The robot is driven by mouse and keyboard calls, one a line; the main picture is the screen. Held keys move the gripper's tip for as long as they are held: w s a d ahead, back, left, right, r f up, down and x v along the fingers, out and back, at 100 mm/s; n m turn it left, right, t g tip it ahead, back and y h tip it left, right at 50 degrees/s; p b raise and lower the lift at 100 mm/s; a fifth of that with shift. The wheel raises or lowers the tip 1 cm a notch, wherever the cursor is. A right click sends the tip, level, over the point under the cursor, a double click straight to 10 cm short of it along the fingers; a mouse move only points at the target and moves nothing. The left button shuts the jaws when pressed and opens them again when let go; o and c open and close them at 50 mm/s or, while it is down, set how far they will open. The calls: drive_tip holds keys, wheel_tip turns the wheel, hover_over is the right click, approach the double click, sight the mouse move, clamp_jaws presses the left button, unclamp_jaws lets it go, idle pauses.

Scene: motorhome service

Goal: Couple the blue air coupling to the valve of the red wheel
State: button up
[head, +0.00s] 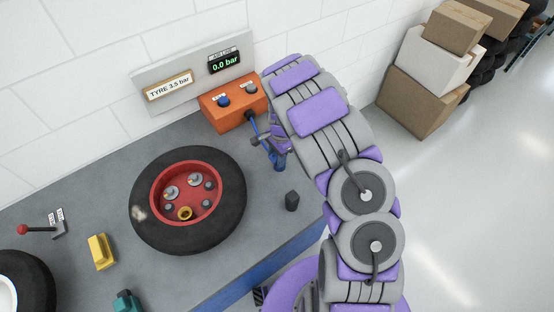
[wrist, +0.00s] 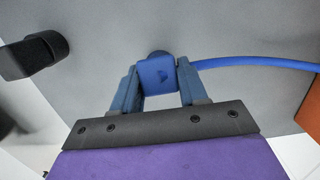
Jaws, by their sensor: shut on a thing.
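The blue air coupling (wrist: 158,77) sits between the two fingers of my gripper (wrist: 157,88), which is shut on it. In the head view my gripper (head: 274,150) is over the bench, to the right of the wheel, and the coupling (head: 280,164) shows at its lower end. A blue hose (wrist: 255,63) runs from the coupling to the right. The red wheel (head: 160,197), a black tyre on a red rim, lies flat on the bench, apart from my gripper. Several small metal parts and a yellow ring show in its rim; I cannot tell which is the valve.
An orange air box (head: 232,107) with two knobs stands behind the wheel; the display (head: 226,62) reads 0.0 bar. A black post (head: 292,201) stands near the bench's right edge. A yellow block (head: 101,252), a red-knobbed lever (head: 40,229) and another tyre are at left.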

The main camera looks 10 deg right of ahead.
drive_tip(key=shift+w+d+f, duration=0.1)
drive_tip(key=shift+d, duration=0.55)
clamp_jaws()
drive_tip(key=shift+r, duration=0.35)
wheel_tip(320, 180, up, 3)
drive_tip(key=shift+a+r+p, duration=0.1)
drive_tip(key=shift+p, duration=0.45)
drive_tip(key=s+d+p, duration=0.1)
drive_tip(key=s+d, duration=0.3)
drive_tip(key=s, duration=0.2)
drive_tip(key=s+d+r+p, duration=0.1)
drive_tip(key=s+d, duration=0.3)
drive_tip(key=s, duration=0.3)
drive_tip(key=shift+s+d+r, duration=0.2)
drive_tip(key=shift+s+d, duration=0.05)
drive_tip(key=shift+s, duration=0.05)
